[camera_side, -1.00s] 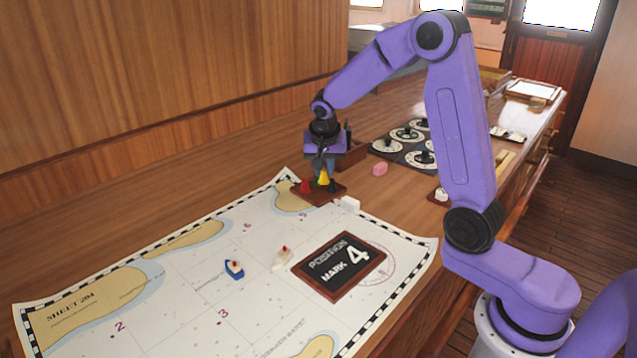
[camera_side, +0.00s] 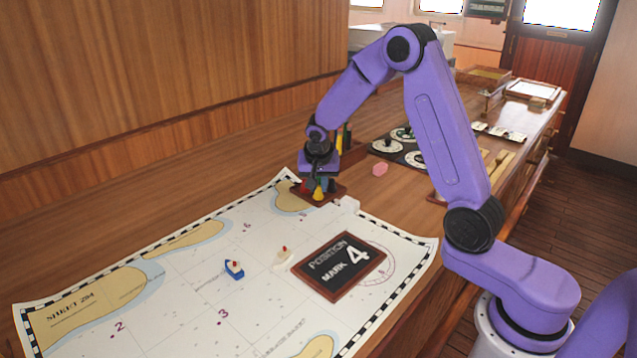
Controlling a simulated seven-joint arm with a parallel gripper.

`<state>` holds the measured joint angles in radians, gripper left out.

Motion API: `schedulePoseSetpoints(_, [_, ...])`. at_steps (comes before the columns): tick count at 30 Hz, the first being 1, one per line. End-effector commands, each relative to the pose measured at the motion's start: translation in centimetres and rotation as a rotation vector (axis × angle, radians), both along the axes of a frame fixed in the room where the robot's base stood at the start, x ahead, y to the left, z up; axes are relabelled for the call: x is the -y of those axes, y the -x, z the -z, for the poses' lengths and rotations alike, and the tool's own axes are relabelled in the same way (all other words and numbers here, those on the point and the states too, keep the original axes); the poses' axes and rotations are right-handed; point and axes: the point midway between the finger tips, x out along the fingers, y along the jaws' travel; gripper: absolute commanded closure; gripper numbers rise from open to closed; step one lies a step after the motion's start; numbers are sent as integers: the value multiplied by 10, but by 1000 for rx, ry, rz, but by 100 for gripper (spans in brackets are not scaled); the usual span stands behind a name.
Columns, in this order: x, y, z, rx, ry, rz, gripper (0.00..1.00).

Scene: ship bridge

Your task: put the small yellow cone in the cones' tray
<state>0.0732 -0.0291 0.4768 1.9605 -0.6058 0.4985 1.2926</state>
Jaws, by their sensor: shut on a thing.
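The small yellow cone (camera_side: 318,194) is between the fingertips of my gripper (camera_side: 319,183), which is shut on it. The cone is low over or on the cones' tray (camera_side: 326,200), a small brown wooden tray at the chart's far right corner. I cannot tell whether its base touches the tray. A red cone (camera_side: 304,187) stands on the tray to the left, and a dark cone (camera_side: 332,186) stands to the right. My gripper hides part of the tray's back.
A white block (camera_side: 348,203) sits by the tray. A pink object (camera_side: 380,169) lies to the right, near dial panels (camera_side: 412,155). A holder with upright coloured items (camera_side: 346,145) stands behind. The chart (camera_side: 190,285) holds two model boats and a position board (camera_side: 339,265).

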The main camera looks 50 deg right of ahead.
Motion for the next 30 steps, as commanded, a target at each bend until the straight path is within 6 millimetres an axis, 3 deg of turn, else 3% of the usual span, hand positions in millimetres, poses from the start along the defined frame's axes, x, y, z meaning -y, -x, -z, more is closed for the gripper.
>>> schedulePoseSetpoints(1, [0, 0, 2, -1, 0, 0, 100])
schedulePoseSetpoints(2, [0, 0, 2, -1, 0, 0, 75])
schedulePoseSetpoints(3, [0, 0, 1, 0, 0, 0, 62])
schedulePoseSetpoints(4, [0, 0, 1, -1, 1, 0, 56])
schedulePoseSetpoints(17, [-2, 1, -7, 1, 2, -2, 56])
schedulePoseSetpoints(30, [-24, 21, -80, 5, 0, -2, 56])
